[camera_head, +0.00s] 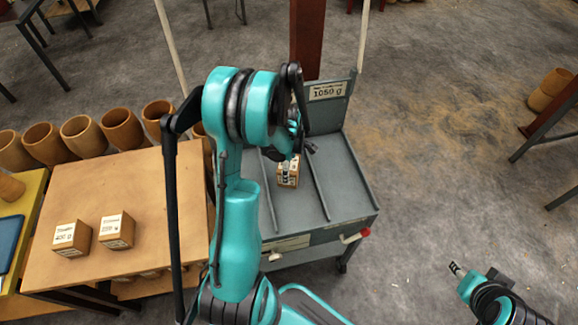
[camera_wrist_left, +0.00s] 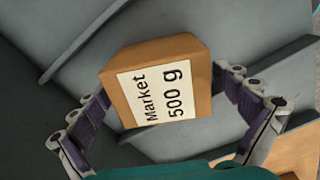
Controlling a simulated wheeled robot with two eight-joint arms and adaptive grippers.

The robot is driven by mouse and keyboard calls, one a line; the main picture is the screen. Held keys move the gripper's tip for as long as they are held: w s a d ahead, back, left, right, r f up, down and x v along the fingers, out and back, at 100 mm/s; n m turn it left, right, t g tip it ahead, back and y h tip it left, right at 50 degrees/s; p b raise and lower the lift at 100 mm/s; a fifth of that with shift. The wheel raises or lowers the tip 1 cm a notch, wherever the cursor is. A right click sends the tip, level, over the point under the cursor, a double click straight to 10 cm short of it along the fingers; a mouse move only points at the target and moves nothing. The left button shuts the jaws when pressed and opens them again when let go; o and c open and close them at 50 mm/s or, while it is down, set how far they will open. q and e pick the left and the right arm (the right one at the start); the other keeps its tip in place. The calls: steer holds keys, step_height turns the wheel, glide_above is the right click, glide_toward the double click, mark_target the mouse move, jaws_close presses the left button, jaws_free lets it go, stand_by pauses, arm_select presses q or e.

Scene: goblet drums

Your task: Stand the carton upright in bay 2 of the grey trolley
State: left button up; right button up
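The carton (camera_head: 288,172) is a small brown box in the middle bay of the grey trolley (camera_head: 346,184), between two low dividers. In the left wrist view the carton (camera_wrist_left: 155,88) has a white label reading "Market 500 g". My left gripper (camera_head: 297,150) is over the trolley; in its wrist view the fingers (camera_wrist_left: 165,95) are spread on either side of the carton, with gaps showing beside it. I cannot tell whether the carton rests on the bay floor. My right gripper (camera_head: 456,268) is over bare floor at the lower right; its finger opening is too small to tell.
A wooden table (camera_head: 135,185) at the left holds two labelled boxes, (camera_head: 72,238) and (camera_head: 117,230). Several goblet drums (camera_head: 82,135) line its back. A sign reading "1050 g" (camera_head: 327,91) is on the trolley's rear panel. The trolley's right bay is empty.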

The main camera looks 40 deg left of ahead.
arm_select(q)
steer(key=shift+r, duration=0.2)
step_height(320, 180, up, 12)
steer(key=p, duration=0.4)
steer(key=shift+f, duration=0.2)
steer(key=s+d+r+m+t, duration=0.2)
steer(key=s+d+r+m, duration=0.1)
steer(key=d+m, duration=0.3)
steer(key=s+d+r+m+t, duration=0.2)
steer(key=d+r+m, duration=0.3)
steer(key=m, duration=0.5)
steer(key=s+d+r+m+t, duration=0.3)
steer(key=s+d+r+m, duration=0.1)
steer(key=d+m, duration=0.3)
steer(key=shift+s+d+r+m, duration=0.4)
steer(key=shift+d+r, duration=0.05)
steer(key=shift+d, duration=0.65)
